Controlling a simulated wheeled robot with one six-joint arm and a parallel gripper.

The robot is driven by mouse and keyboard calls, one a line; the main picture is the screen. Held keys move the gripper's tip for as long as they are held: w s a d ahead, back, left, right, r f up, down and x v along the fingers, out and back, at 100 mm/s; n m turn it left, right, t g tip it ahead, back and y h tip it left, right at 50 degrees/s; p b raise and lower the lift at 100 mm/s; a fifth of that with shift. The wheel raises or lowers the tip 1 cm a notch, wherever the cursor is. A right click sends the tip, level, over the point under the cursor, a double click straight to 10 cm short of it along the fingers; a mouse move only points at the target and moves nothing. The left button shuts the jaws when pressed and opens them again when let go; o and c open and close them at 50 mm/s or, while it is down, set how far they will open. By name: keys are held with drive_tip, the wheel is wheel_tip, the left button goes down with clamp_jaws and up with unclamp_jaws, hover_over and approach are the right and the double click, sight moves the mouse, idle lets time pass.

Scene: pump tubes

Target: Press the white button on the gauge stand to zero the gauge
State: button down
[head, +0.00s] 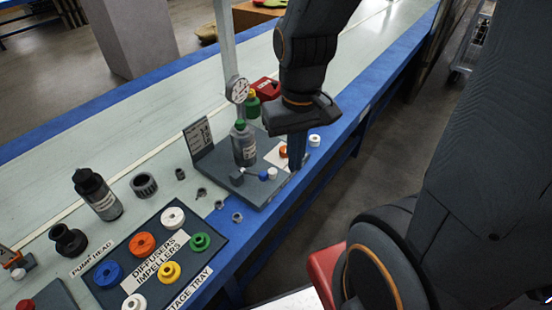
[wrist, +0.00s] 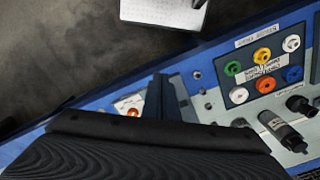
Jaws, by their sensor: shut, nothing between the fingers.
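The gauge stand has a dark grey base plate (head: 262,196) at the table's near edge, with a round white-faced gauge (head: 238,90) above it. A grey bottle with a green cap (head: 244,146) stands on the plate. A small white round piece (head: 272,173) sits near the plate's front, beside a blue knob (head: 263,176). Another white piece (head: 314,140) is at the right; I cannot tell which is the button. My gripper (head: 296,168) is shut and empty, pointing down over the plate's right side. Its fingers (wrist: 168,78) also show in the wrist view, hiding part of the stand.
A dark tray (head: 218,241) with coloured rings lies left of the stand. A black bottle (head: 98,194) and dark fittings (head: 144,185) stand behind it. Small nuts (head: 237,217) lie between tray and stand. A red item (head: 264,88) is behind the stand.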

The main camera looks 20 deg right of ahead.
drive_tip(key=shift+w, duration=0.15)
drive_tip(key=n, duration=0.7)
hover_over(272, 171)
wheel_tip(272, 171, down, 2)
drive_tip(key=shift+w+f+p, duration=0.1)
drive_tip(key=shift+f+p, duration=0.15)
drive_tip(key=shift+p, duration=0.15)
wheel_tip(272, 171, down, 14)
drive_tip(key=shift+f+p, duration=0.1)
drive_tip(key=shift+p, duration=0.45)
